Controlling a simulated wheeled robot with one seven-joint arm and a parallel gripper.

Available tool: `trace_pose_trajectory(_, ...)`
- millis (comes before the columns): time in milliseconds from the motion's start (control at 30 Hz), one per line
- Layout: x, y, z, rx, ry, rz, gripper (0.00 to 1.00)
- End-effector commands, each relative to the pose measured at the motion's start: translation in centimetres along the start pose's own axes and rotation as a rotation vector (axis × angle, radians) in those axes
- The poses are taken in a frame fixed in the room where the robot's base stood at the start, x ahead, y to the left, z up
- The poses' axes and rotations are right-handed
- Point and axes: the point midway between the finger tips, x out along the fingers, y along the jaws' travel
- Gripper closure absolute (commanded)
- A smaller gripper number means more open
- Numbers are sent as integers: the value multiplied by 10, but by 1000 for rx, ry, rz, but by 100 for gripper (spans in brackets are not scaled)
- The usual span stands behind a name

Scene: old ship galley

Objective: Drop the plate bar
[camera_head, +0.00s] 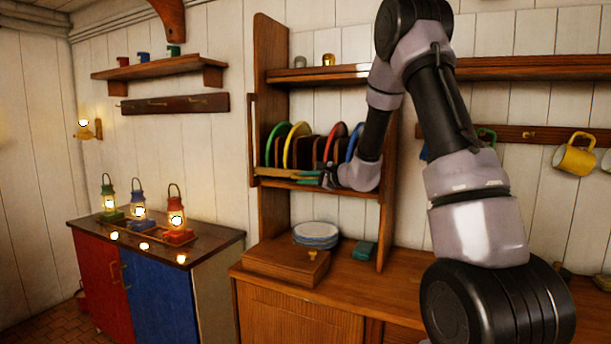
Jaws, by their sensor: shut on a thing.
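A tall wooden plate rack (270,60) stands against the white wall. Coloured plates stand on edge in it: a green plate (273,142), a yellow plate (291,143), a red plate (331,141) and a blue plate (353,142). A pale wooden plate bar (278,172) runs level across the front, low before the plates. My gripper (311,177) reaches in from the right and is shut on the bar. The bar's right part is hidden behind my gripper and arm, so I cannot see its right end.
Below, the counter holds a wooden box (285,262), stacked pale plates (316,234) and a green item (364,250). Left, lit lanterns (175,215) stand on a cabinet (155,280). A yellow mug (574,155) hangs right.

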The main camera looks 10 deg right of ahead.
Motion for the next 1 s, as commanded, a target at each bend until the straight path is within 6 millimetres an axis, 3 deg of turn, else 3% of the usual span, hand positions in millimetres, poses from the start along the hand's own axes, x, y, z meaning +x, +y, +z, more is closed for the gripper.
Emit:
trace_pose_trajectory(200, -1, 7, -4, 4, 7, 14, 100)
trace_pose_trajectory(233, -1, 7, -4, 4, 8, 15, 75)
trace_pose_trajectory(300, 0, 7, -4, 4, 7, 14, 53)
trace_pose_trajectory(667, -4, 4, -2, 2, 5, 8, 53)
trace_pose_trajectory(767, -16, 3, -2, 2, 7, 8, 53)
trace_pose_trajectory(1000, -64, 3, -3, 3, 8, 8, 53)
